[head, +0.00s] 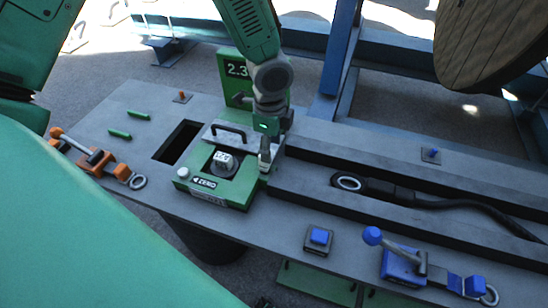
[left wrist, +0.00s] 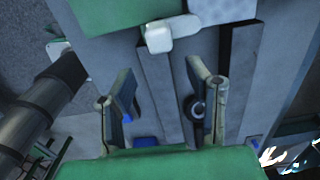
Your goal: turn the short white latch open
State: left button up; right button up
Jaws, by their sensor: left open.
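A short white block (head: 223,159) sits on a dark round part inside the green frame (head: 235,195) marked ZERO. In the left wrist view a short white latch-like piece (left wrist: 158,38) sticks out by a green edge, beyond the fingertips; I cannot tell whether it is the same part. My left gripper (head: 265,156) points down at the right side of the green frame, right of the white block. It also shows in the left wrist view (left wrist: 160,72), with its two fingers apart and nothing between them. My right gripper is not in view.
A black handle (head: 228,131) stands at the frame's back, before the green 2.3 sign (head: 236,70). A rectangular opening (head: 180,142) lies left. A cable with a ring end (head: 348,183) lies in the channel to the right. A blue lever (head: 400,258) stands at the front right.

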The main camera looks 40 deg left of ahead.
pick_arm(q)
jog(key=a+f, duration=0.4)
jog(key=f, duration=0.1)
jog(key=shift+s+a+f, duration=0.1)
jog(key=shift+a+f, duration=0.15)
jog(key=shift+d+f, duration=0.1)
jog(key=shift+d, duration=0.05)
jog(key=d, duration=0.3)
jog(key=shift+d+r, duration=0.3)
jog(key=shift+r, duration=0.1)
jog(key=shift+d, duration=0.2)
jog(key=c, duration=0.6)
grip_shut()
jog(key=a, duration=0.2)
jog(key=shift+s+a+f, duration=0.1)
jog(key=shift+a+f, duration=0.15)
jog(key=shift+a, duration=0.3)
jog(key=shift+d, duration=0.5)
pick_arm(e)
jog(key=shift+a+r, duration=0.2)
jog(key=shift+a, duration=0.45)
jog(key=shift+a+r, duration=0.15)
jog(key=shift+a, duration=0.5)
